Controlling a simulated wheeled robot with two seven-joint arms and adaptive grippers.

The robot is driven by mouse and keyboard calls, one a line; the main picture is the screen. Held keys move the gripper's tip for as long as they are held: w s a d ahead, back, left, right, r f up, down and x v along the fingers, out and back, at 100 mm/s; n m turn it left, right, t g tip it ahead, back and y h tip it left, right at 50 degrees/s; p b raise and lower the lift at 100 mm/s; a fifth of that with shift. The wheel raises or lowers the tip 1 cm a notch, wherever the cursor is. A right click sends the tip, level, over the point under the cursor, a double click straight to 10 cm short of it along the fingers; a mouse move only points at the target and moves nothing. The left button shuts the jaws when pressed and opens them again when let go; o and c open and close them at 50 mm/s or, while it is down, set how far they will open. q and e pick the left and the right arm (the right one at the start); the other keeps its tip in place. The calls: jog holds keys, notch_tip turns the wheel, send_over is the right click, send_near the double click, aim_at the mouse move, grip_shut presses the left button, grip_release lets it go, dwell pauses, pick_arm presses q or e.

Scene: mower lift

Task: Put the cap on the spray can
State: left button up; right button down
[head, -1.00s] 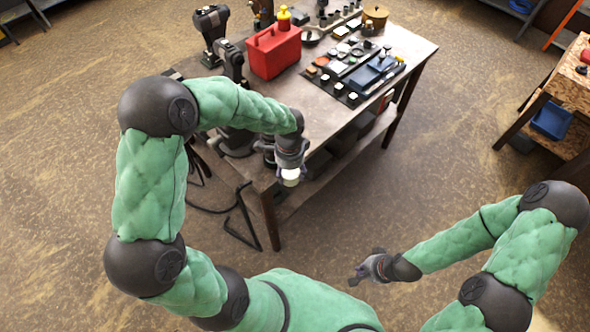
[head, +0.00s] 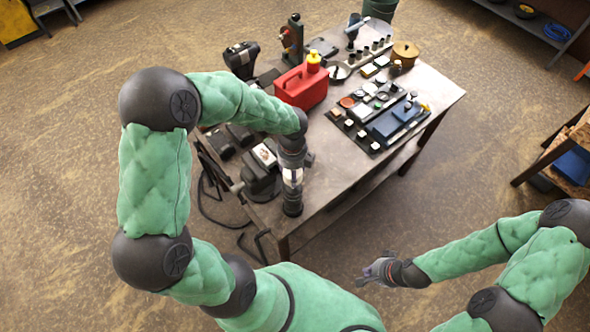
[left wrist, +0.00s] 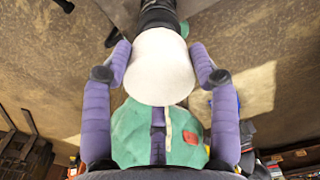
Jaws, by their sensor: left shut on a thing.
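The white cap (left wrist: 160,66) is between the purple fingers of my left gripper (left wrist: 160,76), which is shut on it. In the head view the cap (head: 292,177) is a pale spot under my left gripper (head: 292,172), above the table's near corner. A dark cylinder, apparently the spray can (head: 292,203), stands upright directly below it in the picture. In the left wrist view a black cylinder (left wrist: 158,18) shows beyond the cap, partly hidden by it. I cannot tell whether cap and can touch. My right gripper (head: 374,269) is empty, its fingers apart, away from the table.
The wooden table (head: 335,180) also holds a red canister (head: 301,88), a dark tray of small parts (head: 366,136), a brown pot (head: 405,52) and black tools at its left. Its front right surface is bare. A shelf with a blue bin (head: 573,163) stands at right.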

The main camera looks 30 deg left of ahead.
pick_arm(q)
jog(key=shift+r, duration=0.15)
jog(key=shift+s+d+r, duration=0.1)
jog(key=shift+s+d, duration=0.1)
jog(key=shift+s, duration=0.15)
jog(key=shift+s+d+b, duration=0.15)
jog(key=shift+s+b, duration=0.1)
jog(key=shift+b, duration=0.05)
jog(key=shift+f, duration=0.45)
jog(key=f+b, duration=0.2)
jog(key=shift+w+a+f, duration=0.2)
jog(key=shift+w+f, duration=0.1)
jog(key=shift+w, duration=0.05)
jog(key=shift+s+d+f+b, duration=0.1)
jog(key=shift+s+f+b, duration=0.05)
jog(key=shift+f+b, duration=0.65)
jog(key=shift+f, duration=0.1)
jog(key=shift+f+b, duration=0.2)
jog(key=shift+b, duration=0.15)
pick_arm(e)
jog(key=f, duration=0.4)
jog(key=shift+s+d+f, duration=0.2)
jog(key=shift+s+f, duration=0.05)
jog(key=shift+f, duration=0.05)
